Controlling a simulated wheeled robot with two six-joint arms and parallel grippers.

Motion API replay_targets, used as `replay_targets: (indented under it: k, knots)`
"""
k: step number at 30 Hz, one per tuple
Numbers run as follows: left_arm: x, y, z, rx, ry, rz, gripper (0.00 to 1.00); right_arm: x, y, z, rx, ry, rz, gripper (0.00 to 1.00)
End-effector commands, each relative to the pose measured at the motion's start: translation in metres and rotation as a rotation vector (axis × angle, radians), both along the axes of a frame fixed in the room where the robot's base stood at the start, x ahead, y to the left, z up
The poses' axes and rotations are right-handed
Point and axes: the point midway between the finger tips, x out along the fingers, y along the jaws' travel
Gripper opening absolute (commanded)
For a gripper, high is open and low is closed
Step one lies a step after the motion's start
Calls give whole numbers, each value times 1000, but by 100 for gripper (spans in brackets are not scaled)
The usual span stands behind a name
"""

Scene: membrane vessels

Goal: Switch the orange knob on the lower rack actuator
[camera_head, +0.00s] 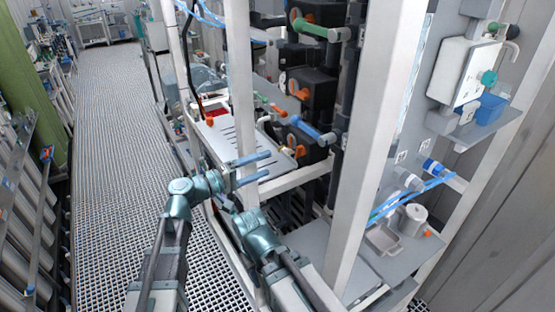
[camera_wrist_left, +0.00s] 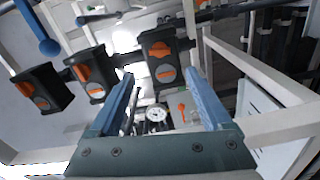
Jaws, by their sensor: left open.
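Black actuators with orange knobs are stacked on the rack in the head view. The lowest knob (camera_head: 300,151) is right of my left gripper (camera_head: 262,165); another knob (camera_head: 302,94) is above it. In the left wrist view, three actuators show orange knobs: a near-centre knob (camera_wrist_left: 160,49), a middle knob (camera_wrist_left: 96,87) and a left knob (camera_wrist_left: 40,90). I cannot match them surely to the head view. My left gripper (camera_wrist_left: 165,78) is open and empty, its blue fingers apart from the knobs. My right arm's wrist shows low in the head view, but no fingers show.
A white rack post (camera_head: 372,140) stands right of the actuators, and another post (camera_head: 240,80) rises behind my left gripper. A blue handle (camera_head: 312,130) juts beside the lowest knob. A pressure gauge (camera_wrist_left: 156,113) shows between the fingers. The grated walkway (camera_head: 110,130) is clear.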

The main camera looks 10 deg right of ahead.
Motion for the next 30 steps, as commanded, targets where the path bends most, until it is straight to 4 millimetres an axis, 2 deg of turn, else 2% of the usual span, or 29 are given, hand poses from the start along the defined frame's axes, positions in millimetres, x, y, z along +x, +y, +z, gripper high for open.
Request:
replay_targets:
  k: [3, 9, 24, 27, 29, 30]
  knots:
    - [-7, 17, 0, 0, 0, 2, 82, 0, 0, 0, 0, 0, 0, 46]
    - [-11, 30, 0, 0, 0, 0, 82, 0, 0, 0, 0, 0, 0, 46]
    - [-12, 31, -1, 5, 1, -1, 82, 0, 0, 0, 0, 0, 0, 46]
    - [-18, 32, -13, 63, 5, -12, 82, 0, 0, 0, 0, 0, 0, 46]
    - [-26, 34, -30, 140, 10, -25, 82, 0, 0, 0, 0, 0, 0, 46]
    - [-32, 37, -44, 209, 17, -35, 82, 0, 0, 0, 0, 0, 0, 46]
